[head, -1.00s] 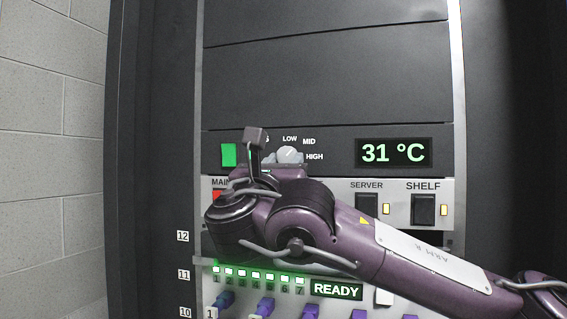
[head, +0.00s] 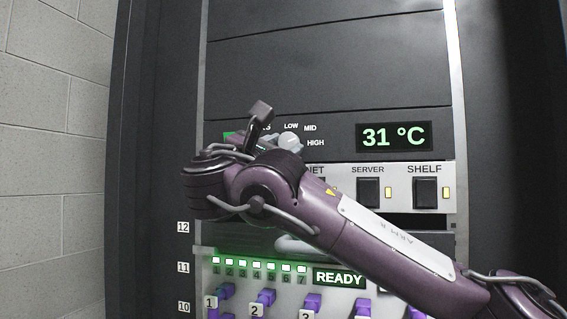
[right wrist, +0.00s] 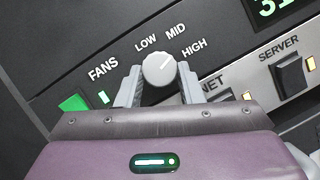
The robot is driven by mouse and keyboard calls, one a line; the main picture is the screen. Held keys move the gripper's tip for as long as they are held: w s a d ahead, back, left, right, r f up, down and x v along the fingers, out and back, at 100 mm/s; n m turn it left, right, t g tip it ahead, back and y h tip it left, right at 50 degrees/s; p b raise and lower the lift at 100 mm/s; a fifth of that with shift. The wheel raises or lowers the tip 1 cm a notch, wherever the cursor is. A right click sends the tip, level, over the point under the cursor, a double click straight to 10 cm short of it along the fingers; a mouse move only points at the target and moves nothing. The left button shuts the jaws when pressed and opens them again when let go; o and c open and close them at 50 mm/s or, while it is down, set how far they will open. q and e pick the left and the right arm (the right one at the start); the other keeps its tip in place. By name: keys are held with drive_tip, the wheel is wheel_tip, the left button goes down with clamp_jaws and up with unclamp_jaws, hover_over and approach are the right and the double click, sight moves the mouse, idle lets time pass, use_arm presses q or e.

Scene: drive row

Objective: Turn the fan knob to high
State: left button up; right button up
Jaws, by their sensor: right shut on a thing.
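The fan knob (right wrist: 159,70) is a round pale dial on the dark panel, with LOW, MID and HIGH printed around it. It also shows in the head view (head: 290,141). Its small pointer line leans to the upper right, roughly toward MID; the exact setting is hard to tell. My right gripper (right wrist: 157,76) is shut on the knob, one grey finger on each side. In the head view the right gripper (head: 277,144) comes from the left, its fingers partly hidden by my wrist. My left gripper is not in view.
A green switch (right wrist: 73,103) sits left of the knob. Below are the SERVER switch (head: 368,193) and SHELF switch (head: 426,193). A display (head: 394,137) reads 31 °C. A READY display (head: 339,279) and several purple plugs (head: 313,300) are lower down.

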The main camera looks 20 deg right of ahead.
drive_tip(key=shift+w+a+r+m+g+h+b, duration=0.1)
drive_tip(key=shift+m+g+h+b, duration=0.35)
drive_tip(key=shift+m, duration=0.85)
drive_tip(key=shift+a+m+g+h+b, duration=0.1)
drive_tip(key=shift+m+g, duration=0.55)
drive_tip(key=shift+m, duration=0.65)
drive_tip(key=o, duration=1)
drive_tip(key=shift+d, duration=0.1)
drive_tip(key=b+v, duration=0.2)
drive_tip(key=v, duration=0.6)
